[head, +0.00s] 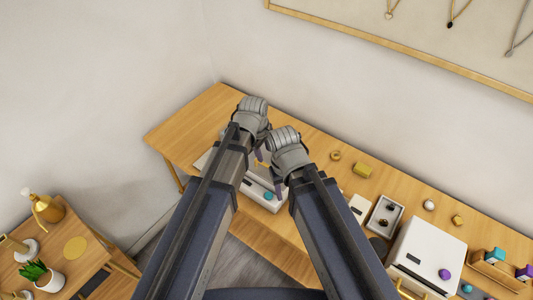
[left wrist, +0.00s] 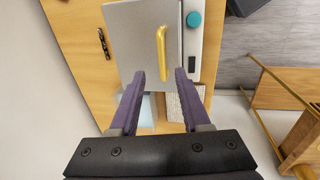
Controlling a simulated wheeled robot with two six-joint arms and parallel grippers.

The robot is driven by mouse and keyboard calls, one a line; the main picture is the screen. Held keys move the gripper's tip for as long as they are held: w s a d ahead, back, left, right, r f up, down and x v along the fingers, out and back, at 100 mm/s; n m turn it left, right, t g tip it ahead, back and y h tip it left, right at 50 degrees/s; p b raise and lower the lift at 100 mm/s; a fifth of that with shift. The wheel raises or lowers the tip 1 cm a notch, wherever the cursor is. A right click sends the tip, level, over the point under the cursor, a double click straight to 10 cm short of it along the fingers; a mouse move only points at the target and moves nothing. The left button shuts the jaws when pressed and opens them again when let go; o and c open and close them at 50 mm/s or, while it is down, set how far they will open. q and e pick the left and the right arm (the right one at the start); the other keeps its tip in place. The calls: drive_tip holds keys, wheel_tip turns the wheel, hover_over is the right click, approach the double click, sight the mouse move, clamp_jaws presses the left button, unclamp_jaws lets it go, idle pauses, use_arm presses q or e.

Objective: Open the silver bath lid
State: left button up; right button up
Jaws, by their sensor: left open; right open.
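The silver bath lid (left wrist: 135,45) is a flat grey panel with a gold bar handle (left wrist: 161,48), lying flat on its white housing with a teal knob (left wrist: 194,19). In the head view the housing (head: 251,188) shows only in part; my arms hide most of the lid. My left gripper (left wrist: 160,78) is open, its purple fingers apart at the near end of the handle in the left wrist view; contact cannot be told. It is the higher one in the head view (head: 258,155). My right gripper (head: 277,190) is open beside the housing, lower right.
A light blue patch (left wrist: 151,103) and a grey mesh piece (left wrist: 184,103) lie by the lid's near edge. A small tray (head: 384,216) and a white box (head: 430,250) stand to the right. The wooden table (head: 185,130) is clear at the far left.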

sight(267, 165)
use_arm(q)
drive_tip(key=f+b, duration=0.5)
drive_tip(key=d+f+b, duration=0.1)
drive_tip(key=f+b, duration=0.1)
drive_tip(key=shift+w+f+b, duration=0.3)
drive_tip(key=shift+w+b, duration=0.05)
drive_tip(key=shift+w, duration=0.05)
use_arm(e)
wheel_tip(267, 165, down, 8)
drive_tip(key=shift+s+r, duration=0.15)
drive_tip(key=shift+r, duration=0.05)
use_arm(q)
drive_tip(key=shift+c, duration=0.4)
clamp_jaws()
idle(0.4)
